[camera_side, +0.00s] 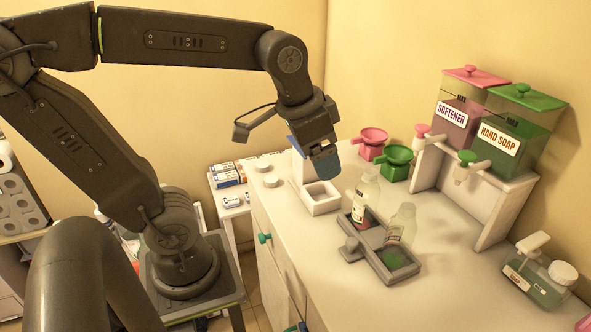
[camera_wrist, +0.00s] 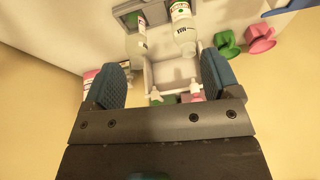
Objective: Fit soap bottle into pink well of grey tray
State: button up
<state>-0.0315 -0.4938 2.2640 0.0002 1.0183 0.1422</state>
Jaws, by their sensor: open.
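The grey tray (camera_side: 373,257) lies on the white counter; a green-floored well shows at its near end. The pink well's floor is hard to make out. Two clear bottles stand at the tray: a far bottle (camera_side: 366,187) with a partly red label, at the far well, and a near bottle (camera_side: 404,219) at the green well. I cannot tell which is the soap bottle, or how deep either sits. In the wrist view the tray (camera_wrist: 126,8) and bottles show at the top. My gripper (camera_wrist: 163,82) is open and empty, high above the counter, left of the bottles.
A white open box (camera_side: 321,208) stands below my gripper. The softener and hand soap dispenser stand (camera_side: 503,215) is at back right; a pump bottle (camera_side: 541,282) is at right. The front counter is clear.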

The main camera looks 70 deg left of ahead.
jog(key=shift+n+t, duration=0.6)
jog(key=shift+t, duration=0.2)
jog(key=s+f, duration=0.1)
jog(key=s, duration=0.2)
jog(key=s+f, duration=0.1)
jog(key=s, duration=0.1)
jog(key=shift+d+f, duration=0.3)
jog(key=shift+d, duration=0.1)
